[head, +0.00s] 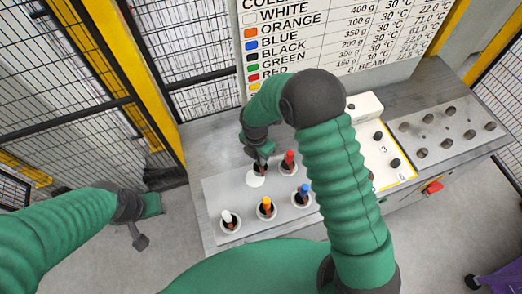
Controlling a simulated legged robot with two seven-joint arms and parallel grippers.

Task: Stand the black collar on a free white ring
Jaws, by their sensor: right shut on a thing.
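My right gripper (264,155) is above the grey plate on the bench and is shut on a small dark piece, which looks like the black collar (260,168). The collar is right at the far edge of a white ring (255,179); I cannot tell whether it touches it. Other white rings hold pieces with a white top (228,217), an orange top (266,204), a blue top (304,189) and a red top (289,158). My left gripper (139,237) hangs over the floor left of the bench, away from the rings; its jaws are too small to read.
A white and yellow-edged panel (377,158) and a grey plate with several dark knobs (450,128) lie on the bench at right. A red part (432,188) is on the bench front. A sign board (340,35) stands behind. Black mesh fencing (95,85) is at left.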

